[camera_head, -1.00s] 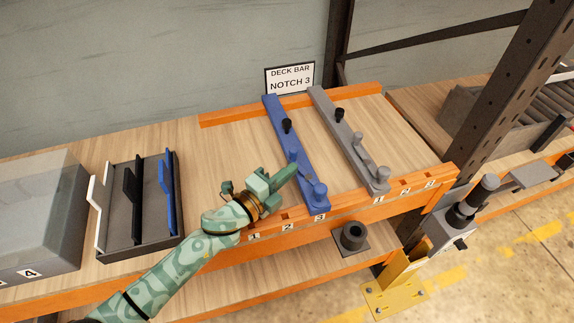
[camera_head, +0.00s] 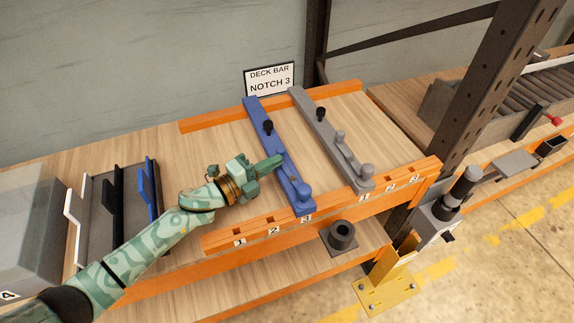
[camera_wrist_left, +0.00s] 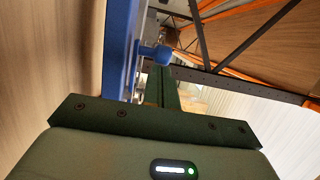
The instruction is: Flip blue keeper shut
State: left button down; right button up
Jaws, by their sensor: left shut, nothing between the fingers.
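The blue bar (camera_head: 256,109) lies across the deck beside notch label 3, with a black knob (camera_head: 268,127) on its far half. The blue keeper (camera_head: 303,189) is at its near end; its rounded knob shows, while the part farther up the bar is partly hidden by my fingers. My left gripper (camera_head: 272,162) is shut and empty, its fingertips over the bar just beyond the keeper's knob. Contact cannot be told. In the left wrist view, the shut fingers (camera_wrist_left: 167,90) point toward a blue knob (camera_wrist_left: 160,54) beside the bar (camera_wrist_left: 120,35). My right gripper is out of view.
A grey bar (camera_head: 309,110) with similar fittings lies to the right. An orange notched rail (camera_head: 262,226) runs along the front. A dark tray (camera_head: 100,187) with upright black and blue pieces stands left. The sign (camera_head: 270,79) reads "DECK BAR NOTCH 3". Bare wood lies left of the blue bar.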

pick_arm(q)
jog(key=shift+w, duration=0.25)
